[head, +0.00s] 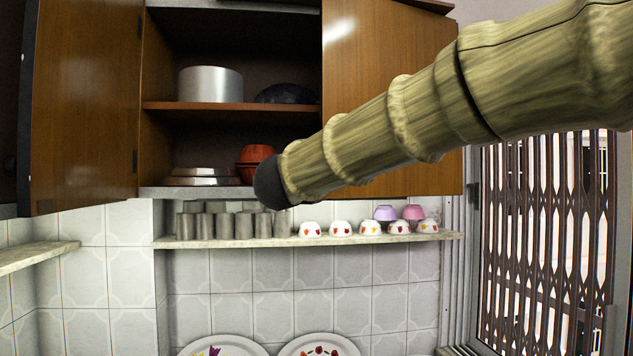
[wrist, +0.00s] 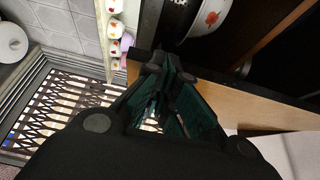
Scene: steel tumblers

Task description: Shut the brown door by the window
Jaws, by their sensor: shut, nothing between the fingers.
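The brown door by the window (head: 390,75) is the right-hand cupboard door. It stands at least partly open: in the wrist view the dark cupboard inside shows past the edge of the door (wrist: 235,100). In the head view my arm crosses in front of its lower part. The black end of my gripper (head: 270,182) is left of the door's lower corner, with its fingers hidden. In the wrist view my gripper (wrist: 166,72) is shut and empty, with its fingertips close to the door's lower corner. I cannot tell whether they touch it.
Another brown door (head: 85,100) stands open at left. The open cupboard holds a metal pot (head: 211,84) and an orange bowl (head: 256,153). A shelf below (head: 350,238) bears steel tumblers (head: 223,225) and small bowls (head: 341,229). The window (head: 545,230) with its folding grille is at right.

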